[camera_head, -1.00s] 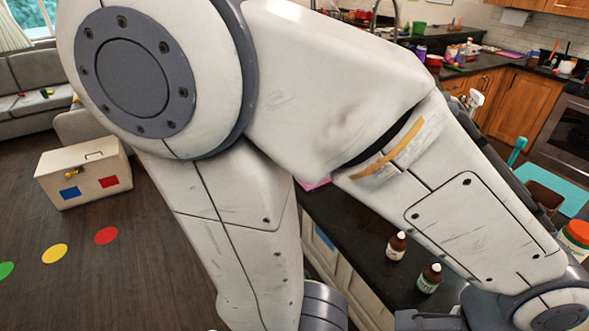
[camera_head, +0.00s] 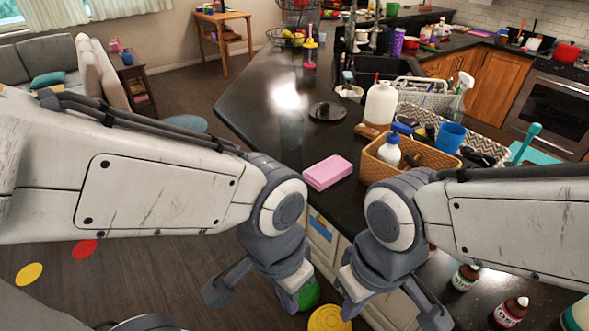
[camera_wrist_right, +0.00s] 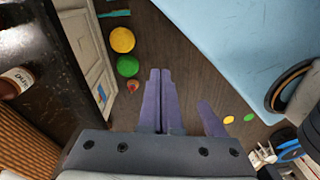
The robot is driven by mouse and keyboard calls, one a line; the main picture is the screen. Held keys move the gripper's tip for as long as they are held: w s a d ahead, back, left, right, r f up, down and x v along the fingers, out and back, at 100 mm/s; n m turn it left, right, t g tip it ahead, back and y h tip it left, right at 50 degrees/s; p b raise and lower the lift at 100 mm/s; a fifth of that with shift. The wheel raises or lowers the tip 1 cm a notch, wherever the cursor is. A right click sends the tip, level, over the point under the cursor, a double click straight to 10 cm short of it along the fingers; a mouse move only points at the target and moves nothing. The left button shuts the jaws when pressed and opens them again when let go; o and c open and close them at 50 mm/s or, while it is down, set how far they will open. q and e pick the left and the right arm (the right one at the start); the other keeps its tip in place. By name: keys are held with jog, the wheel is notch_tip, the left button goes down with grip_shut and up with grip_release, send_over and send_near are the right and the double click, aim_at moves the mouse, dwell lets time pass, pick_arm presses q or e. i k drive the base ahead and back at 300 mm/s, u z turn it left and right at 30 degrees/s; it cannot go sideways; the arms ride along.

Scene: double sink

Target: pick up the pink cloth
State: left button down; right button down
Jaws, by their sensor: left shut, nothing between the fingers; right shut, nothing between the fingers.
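The pink cloth (camera_head: 328,172) looks like a neat folded block. It lies flat on the dark counter near its front-left edge, left of the wicker basket. My left gripper (camera_head: 290,301) hangs in front of the counter, below and left of the cloth, pointing down; it is shut and empty. My right gripper (camera_head: 347,309) hangs beside it, also below the cloth and off the counter. In the right wrist view its fingers (camera_wrist_right: 161,73) are together with nothing between them, over the floor. The cloth does not show in that view.
The wicker basket (camera_head: 412,156) holds a blue-capped bottle (camera_head: 389,150). A large white jug (camera_head: 379,105) stands behind it. Brown bottles (camera_head: 510,311) stand at the lower right. A dark round lid (camera_head: 327,111) lies behind the cloth. The counter left of the lid is mostly clear.

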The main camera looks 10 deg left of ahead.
aim_at(320, 175)
jog(key=u, duration=0.65)
jog(key=k, duration=1)
jog(key=u, duration=1.35)
jog(key=i, duration=1.75)
jog(key=z, duration=1)
jog(key=i, duration=0.9)
jog(key=z, duration=1.6)
jog(key=i, duration=0.5)
jog(key=z, duration=0.35)
